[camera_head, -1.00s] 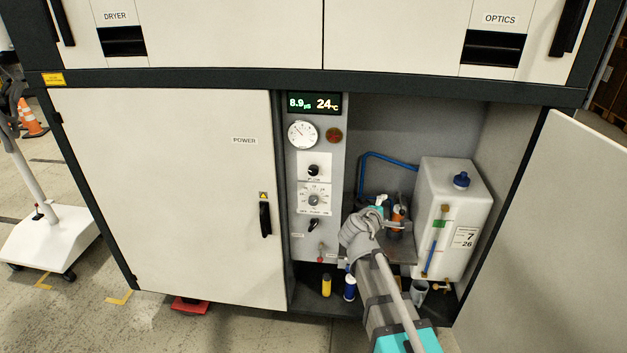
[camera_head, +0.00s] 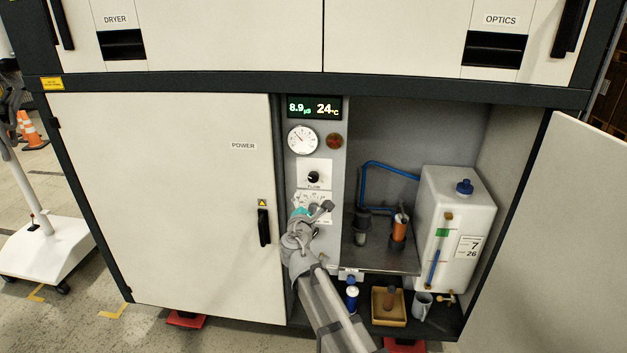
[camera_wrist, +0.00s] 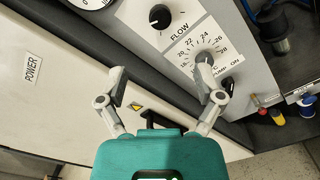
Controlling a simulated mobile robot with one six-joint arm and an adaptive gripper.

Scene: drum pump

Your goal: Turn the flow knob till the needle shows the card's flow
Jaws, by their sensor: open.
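The black flow knob (camera_head: 313,178) sits on a white plate marked FLOW on the grey control panel. It also shows in the wrist view (camera_wrist: 160,17), beyond and above my gripper. The round white gauge (camera_head: 302,140) is above it; its thin needle seems to point to the upper left, but its reading is too small to tell. My gripper (camera_head: 314,207) is in front of the panel below the flow knob. In the wrist view my gripper (camera_wrist: 166,84) is open and empty, its right finger near the temperature dial (camera_wrist: 205,58). No flow card is legible.
A digital display (camera_head: 314,107) reads 8.9 and 24 °C. The open bay at right holds a white tank (camera_head: 452,215), a shelf with an orange-topped part (camera_head: 398,230), a tray (camera_head: 388,308) and a mug (camera_head: 422,305). The POWER door (camera_head: 160,200) is closed at left.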

